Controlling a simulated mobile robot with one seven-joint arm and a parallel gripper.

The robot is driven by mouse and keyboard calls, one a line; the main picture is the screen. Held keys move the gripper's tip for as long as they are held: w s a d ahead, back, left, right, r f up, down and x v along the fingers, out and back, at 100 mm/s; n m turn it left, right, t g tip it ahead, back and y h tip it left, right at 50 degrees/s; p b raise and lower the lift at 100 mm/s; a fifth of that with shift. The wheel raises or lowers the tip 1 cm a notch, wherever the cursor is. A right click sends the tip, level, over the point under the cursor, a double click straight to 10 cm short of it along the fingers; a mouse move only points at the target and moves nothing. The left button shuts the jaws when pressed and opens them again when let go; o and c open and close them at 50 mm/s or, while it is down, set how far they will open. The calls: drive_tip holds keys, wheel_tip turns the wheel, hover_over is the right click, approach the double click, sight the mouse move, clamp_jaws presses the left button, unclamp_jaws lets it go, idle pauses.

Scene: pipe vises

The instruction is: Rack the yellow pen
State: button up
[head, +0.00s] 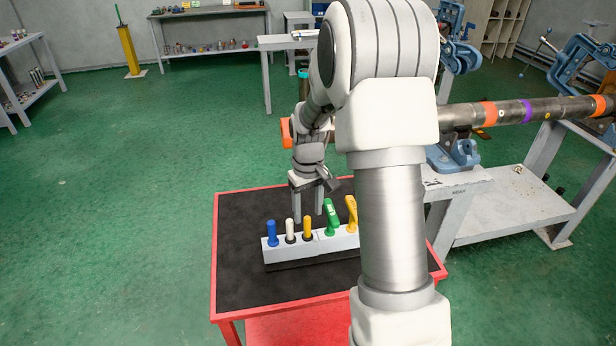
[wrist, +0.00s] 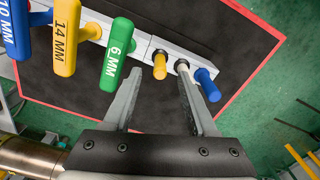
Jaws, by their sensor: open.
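The yellow pen (head: 307,228) stands upright in the pale rack (head: 300,251), to the right of the white pen (head: 290,230) and the blue pen (head: 272,232). In the wrist view the yellow pen (wrist: 159,66) shows its cap end, with its lower part hidden in the rack. My gripper (head: 308,212) points down over the rack's far side, open and empty. In the wrist view my gripper's fingertips (wrist: 160,73) lie either side of the yellow pen in the picture, but I cannot tell whether they are level with it.
A green 6 MM handle (wrist: 117,50) and a yellow 14 MM handle (wrist: 65,38) stand in the same row. The rack sits on a black-topped red cart (head: 235,255) with bare room at left. A workbench with a clamped pipe (head: 520,110) stands at right.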

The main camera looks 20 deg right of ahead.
wheel_tip(320, 180, up, 12)
drive_tip(key=shift+p, duration=0.35)
drive_tip(key=s+a+r+t, duration=0.3)
drive_tip(key=s+a+r, duration=0.3)
drive_tip(key=s+r, duration=0.35)
drive_tip(key=s+a+m+t, duration=0.1)
drive_tip(key=s+a+t, duration=0.1)
drive_tip(key=s, duration=1.1)
drive_tip(key=shift+s+a+t, duration=0.3)
drive_tip(key=shift+s+a, duration=0.05)
drive_tip(key=shift+a, duration=0.55)
